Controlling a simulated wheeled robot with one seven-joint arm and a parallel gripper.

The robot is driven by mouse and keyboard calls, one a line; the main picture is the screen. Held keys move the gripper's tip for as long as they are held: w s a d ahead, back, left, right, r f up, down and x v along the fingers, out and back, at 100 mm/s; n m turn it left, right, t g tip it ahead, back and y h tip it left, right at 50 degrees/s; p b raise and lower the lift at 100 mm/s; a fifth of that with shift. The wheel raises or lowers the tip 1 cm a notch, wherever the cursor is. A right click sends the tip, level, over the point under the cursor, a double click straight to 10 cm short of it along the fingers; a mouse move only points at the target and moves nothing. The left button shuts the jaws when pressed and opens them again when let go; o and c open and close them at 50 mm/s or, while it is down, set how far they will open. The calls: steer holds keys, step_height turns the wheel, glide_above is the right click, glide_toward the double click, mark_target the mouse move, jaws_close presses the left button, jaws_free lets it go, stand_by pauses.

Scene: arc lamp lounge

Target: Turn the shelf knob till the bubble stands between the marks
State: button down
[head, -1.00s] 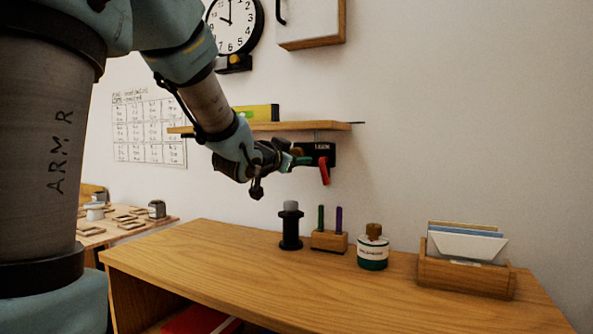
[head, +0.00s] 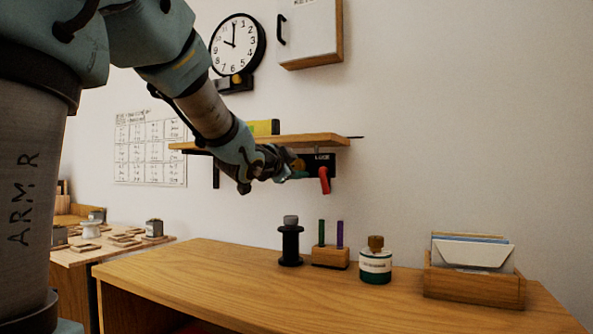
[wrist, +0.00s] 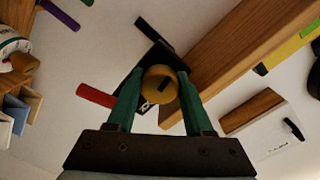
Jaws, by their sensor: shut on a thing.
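The shelf knob (wrist: 160,82) is a round brass knob with a dark slot mark, under the shelf (head: 270,141). My gripper (wrist: 160,92) has its two green fingers on either side of the knob, shut on it. In the head view my gripper (head: 298,174) reaches the knob beside a black plate (head: 319,159) lettered in white. A red lever (head: 324,181) hangs down from that plate. A yellow-green level (head: 265,127) lies on the shelf, partly hidden by my arm; it also shows in the wrist view (wrist: 292,42). Its bubble and marks cannot be made out.
A wooden desk (head: 215,271) stands below, with a black spool (head: 290,244), a pen block (head: 330,257), a jar (head: 375,264) and an envelope box (head: 475,283). A clock (head: 236,45) and a white cabinet (head: 312,32) hang above. The wall right of the shelf is clear.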

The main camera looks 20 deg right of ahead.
steer(key=shift+c, duration=1.5)
jaws_free()
steer(key=v, duration=1)
steer(key=shift+s+a, duration=0.3)
